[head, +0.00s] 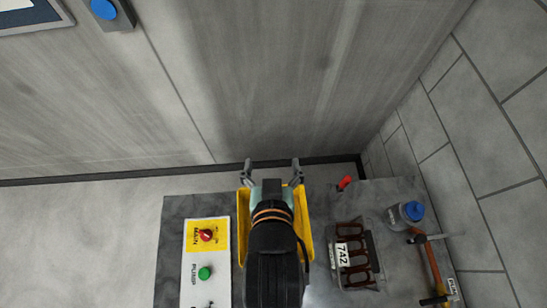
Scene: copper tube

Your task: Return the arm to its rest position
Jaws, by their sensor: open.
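My gripper (272,172) is in the lower middle of the head view, with its two grey fingers spread wide and nothing between them. The fingers point toward the far edge of the grey worktop (178,213). My black wrist and arm come up from the bottom edge of the picture. They cover much of a yellow tray (310,247), whose inside is mostly hidden. I cannot make out a separate copper tube.
Left on the worktop is a panel with a red knob (206,235) and a green button (204,273). Walls stand behind and right.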

